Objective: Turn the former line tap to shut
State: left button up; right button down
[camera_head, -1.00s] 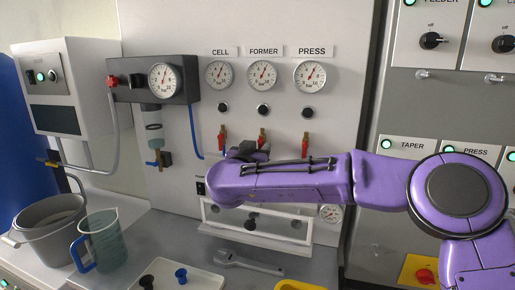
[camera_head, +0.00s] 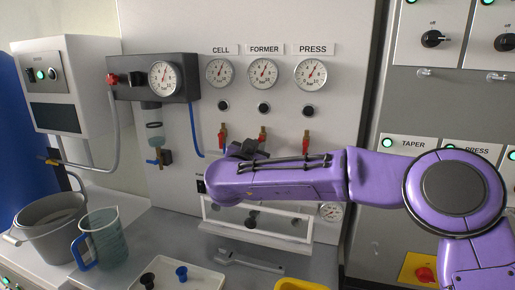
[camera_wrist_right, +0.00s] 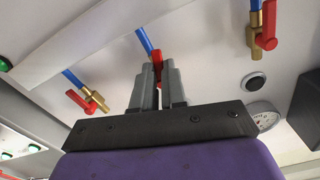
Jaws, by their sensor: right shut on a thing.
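The former line tap is the middle of three red-handled taps under the gauges; its red handle (camera_head: 262,133) shows just above my right gripper (camera_head: 248,147). In the wrist view the former tap's red handle (camera_wrist_right: 157,67) sits between the two grey fingers of my right gripper (camera_wrist_right: 158,82), which is shut on it. The fingers hide part of the handle and the tap body, so its exact angle is hard to tell. The cell tap (camera_head: 222,137) and press tap (camera_head: 306,143) stand on either side, apart from the gripper. My left gripper is not in view.
The former gauge (camera_head: 263,73) and a black knob (camera_head: 263,109) are above the tap. A regulator box (camera_head: 130,90) is at the left. A wrench (camera_head: 250,262), a jug (camera_head: 104,238) and a bucket (camera_head: 48,225) are on the bench below.

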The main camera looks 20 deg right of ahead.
jog(key=shift+w+a+r+m+b, duration=0.2)
jog(key=shift+m+b, duration=0.7)
jog(key=shift+m, duration=1.6)
jog(key=shift+w+a+r+m+b, duration=0.2)
jog(key=shift+m+b, duration=0.65)
jog(key=shift+m, duration=1.65)
jog(key=shift+s+a+r+m+b, duration=0.25)
jog(key=shift+m+b, duration=0.65)
jog(key=shift+m, duration=1.6)
jog(key=shift+w+d+r, duration=0.1)
jog(key=shift+w, duration=0.1)
jog(key=c, duration=1.2)
grip_release()
jog(key=shift+s, duration=0.1)
jog(key=b+v, duration=0.2)
jog(key=v, duration=0.8)
jog(key=shift+s, duration=0.15)
